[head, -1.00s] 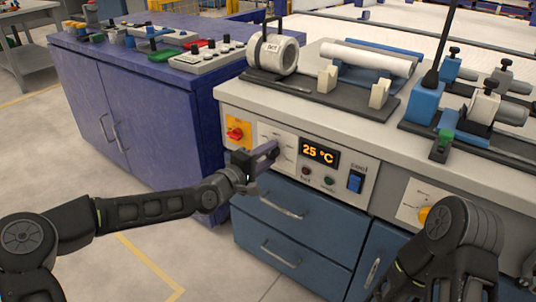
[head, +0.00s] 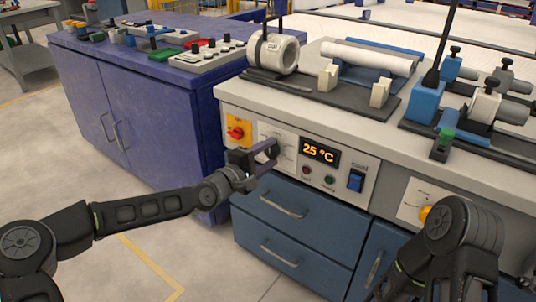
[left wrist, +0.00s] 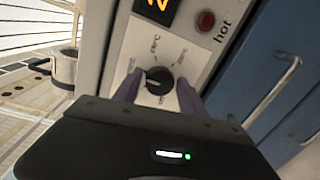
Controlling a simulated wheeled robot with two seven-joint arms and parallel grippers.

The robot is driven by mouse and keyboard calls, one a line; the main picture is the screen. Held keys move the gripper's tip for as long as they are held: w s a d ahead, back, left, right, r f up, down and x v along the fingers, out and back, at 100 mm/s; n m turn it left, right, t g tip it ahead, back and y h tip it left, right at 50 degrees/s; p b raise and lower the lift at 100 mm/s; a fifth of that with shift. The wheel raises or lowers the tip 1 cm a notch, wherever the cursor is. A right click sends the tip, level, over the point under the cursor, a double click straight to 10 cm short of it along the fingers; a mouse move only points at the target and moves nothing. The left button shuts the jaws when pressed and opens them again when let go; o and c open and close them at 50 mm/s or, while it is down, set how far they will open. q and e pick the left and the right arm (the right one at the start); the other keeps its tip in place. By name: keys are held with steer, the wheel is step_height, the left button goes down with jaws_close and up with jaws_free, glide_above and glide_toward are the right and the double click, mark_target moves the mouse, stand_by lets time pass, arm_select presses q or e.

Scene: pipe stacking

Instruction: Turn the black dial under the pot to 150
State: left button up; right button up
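The black dial (left wrist: 158,80) sits on a white marked plate on the front panel, under the pot (head: 275,52). Its pale pointer mark faces left in the left wrist view; the scale numbers are too small to read surely. My left gripper (head: 267,151) is at this plate. In the left wrist view its two fingers (left wrist: 158,90) are open on either side of the dial, with gaps visible between them and the dial. The display (head: 320,151) reads 25 °C. My right gripper's fingers are not visible.
A red knob on a yellow plate (head: 236,132) is left of the dial. Small lamps and a blue switch (head: 356,181) are to the right. Drawer handles (head: 284,206) stick out below. The pot also shows in the left wrist view (left wrist: 64,68).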

arm_select(q)
steer(key=shift+o, duration=0.9)
steer(key=shift+s, duration=0.1)
steer(key=p+v, duration=0.1)
steer(key=v, duration=0.6)
steer(key=shift+s+a+p, duration=0.2)
steer(key=shift+s+p, duration=0.05)
steer(key=shift+p, duration=0.1)
